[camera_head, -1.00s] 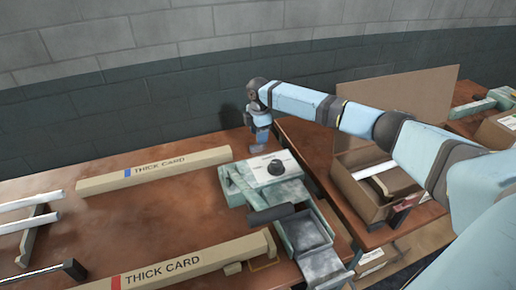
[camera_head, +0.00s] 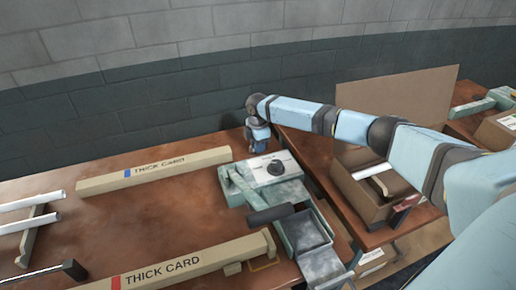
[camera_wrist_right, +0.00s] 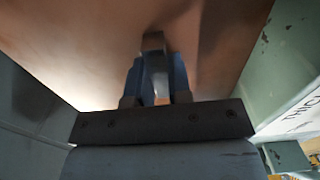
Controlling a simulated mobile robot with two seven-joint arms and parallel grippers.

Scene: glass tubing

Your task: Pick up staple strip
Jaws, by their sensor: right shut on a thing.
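My right gripper (camera_head: 258,146) is at the back edge of the brown table, behind the green and white machine. In the right wrist view my right gripper (camera_wrist_right: 157,82) has its blue fingers close together on a small grey piece (camera_wrist_right: 153,42). This looks like the staple strip, seen end-on against the brown table top. Its full length and whether it touches the table cannot be told. In the head view the strip is too small or hidden to make out. My left gripper is not in view.
The green and white machine (camera_head: 274,171) stands at the table's right end, with an open grey tray (camera_head: 305,232) before it. Two long beige "THICK CARD" bars (camera_head: 155,170) lie left. A cardboard box (camera_head: 365,195) sits on the right table. A wall stands close behind the gripper.

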